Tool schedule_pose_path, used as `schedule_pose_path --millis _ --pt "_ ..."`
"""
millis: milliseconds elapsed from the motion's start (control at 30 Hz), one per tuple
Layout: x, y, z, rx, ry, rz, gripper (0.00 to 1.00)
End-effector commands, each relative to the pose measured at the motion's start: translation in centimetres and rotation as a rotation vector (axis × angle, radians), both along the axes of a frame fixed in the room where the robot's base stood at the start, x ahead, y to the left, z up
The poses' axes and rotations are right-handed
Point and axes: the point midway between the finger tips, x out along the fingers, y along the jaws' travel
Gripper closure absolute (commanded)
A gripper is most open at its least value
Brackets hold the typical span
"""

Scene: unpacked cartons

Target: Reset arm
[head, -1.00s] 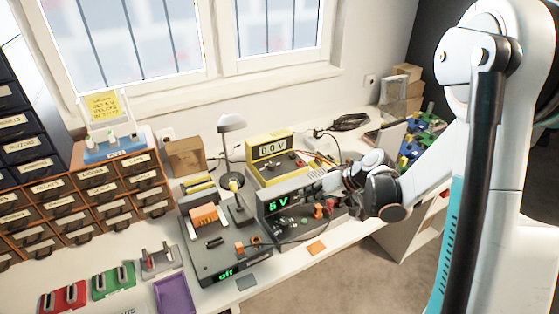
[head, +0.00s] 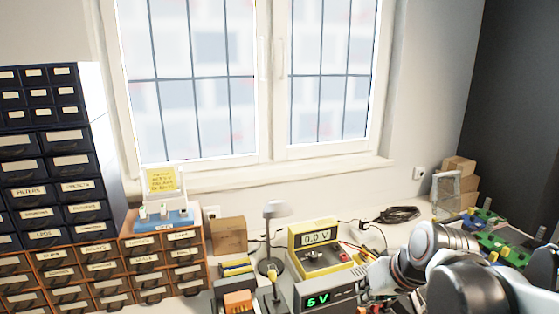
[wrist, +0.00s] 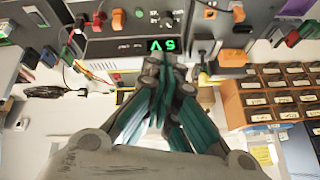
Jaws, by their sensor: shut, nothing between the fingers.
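My gripper (wrist: 168,68) is shut and empty, its teal-sided fingers together in the middle of the wrist view. The fingertips overlap the lower edge of the power supply showing "5 V" (wrist: 125,46) in that view; I cannot tell whether they touch it. In the head view the same power supply (head: 318,299) stands at the bottom, and my wrist is just right of it. The fingers cannot be made out there.
Drawer cabinets (head: 95,270) fill the left. Circuit boards (head: 505,240) and cartons (head: 458,166) lie at the right, near a black cable coil (head: 396,214).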

Motion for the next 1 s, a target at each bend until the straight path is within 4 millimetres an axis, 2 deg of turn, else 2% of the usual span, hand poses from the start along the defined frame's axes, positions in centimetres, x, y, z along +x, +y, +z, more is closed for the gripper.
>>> schedule_pose_path --millis 33,300,500,633,1000 --pt "-1.3 0.1 0.5 -0.018 -0.007 -0.007 1.0" --pt "-7.2 -0.6 1.9 -0.097 -0.054 -0.065 1.0" --pt "-10.2 -1.2 2.1 -0.14 -0.091 -0.095 1.0" --pt "-11.1 -1.4 2.1 -0.153 -0.103 -0.105 1.0" --pt "-11.1 -1.4 2.1 -0.153 -0.103 -0.105 1.0"
